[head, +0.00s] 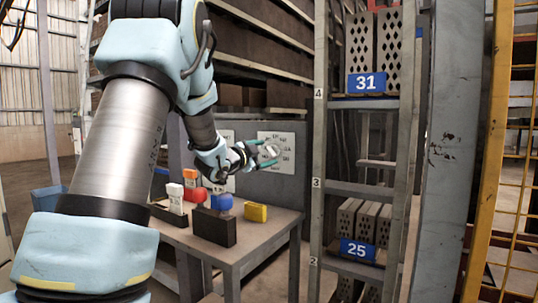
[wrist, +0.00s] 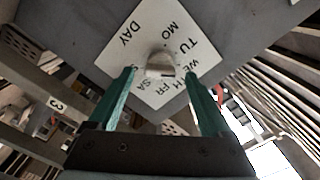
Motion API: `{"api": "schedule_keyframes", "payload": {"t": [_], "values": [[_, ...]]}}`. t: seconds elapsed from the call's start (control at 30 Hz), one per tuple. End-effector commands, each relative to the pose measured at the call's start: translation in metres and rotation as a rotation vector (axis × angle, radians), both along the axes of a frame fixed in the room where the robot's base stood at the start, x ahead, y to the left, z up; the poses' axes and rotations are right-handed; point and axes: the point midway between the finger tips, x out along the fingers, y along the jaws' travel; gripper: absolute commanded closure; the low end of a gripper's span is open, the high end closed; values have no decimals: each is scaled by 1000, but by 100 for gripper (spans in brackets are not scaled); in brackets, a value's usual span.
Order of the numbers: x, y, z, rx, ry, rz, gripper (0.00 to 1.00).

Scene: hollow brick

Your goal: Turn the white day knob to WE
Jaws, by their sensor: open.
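The white day plate (head: 286,140) is on the grey upright panel above the table. In the wrist view the plate (wrist: 125,60) shows DAY, MO, TU, WE, FR and SA around its white knob (wrist: 160,64). Which label the knob points at I cannot tell. My gripper (wrist: 161,73) is open, with one green finger on each side of the knob; I see gaps between fingers and knob. In the head view my gripper (head: 268,163) is at the plate and partly covers the knob. Some lettering is hidden behind the fingers.
A second white plate (head: 229,137) is to the left, partly behind my arm. The table (head: 262,231) below holds a dark block (head: 214,228), a yellow block (head: 256,212) and red and blue items. A grey shelf rack (head: 318,150) stands close on the right.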

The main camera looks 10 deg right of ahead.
Motion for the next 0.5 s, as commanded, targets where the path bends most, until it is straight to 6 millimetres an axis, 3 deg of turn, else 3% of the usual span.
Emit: {"api": "schedule_keyframes", "payload": {"t": [0.23, 0.5], "values": [[-25, 28, 0, 0, 0, 1, 18], [-32, 34, 0, 0, 0, 0, 18]]}}
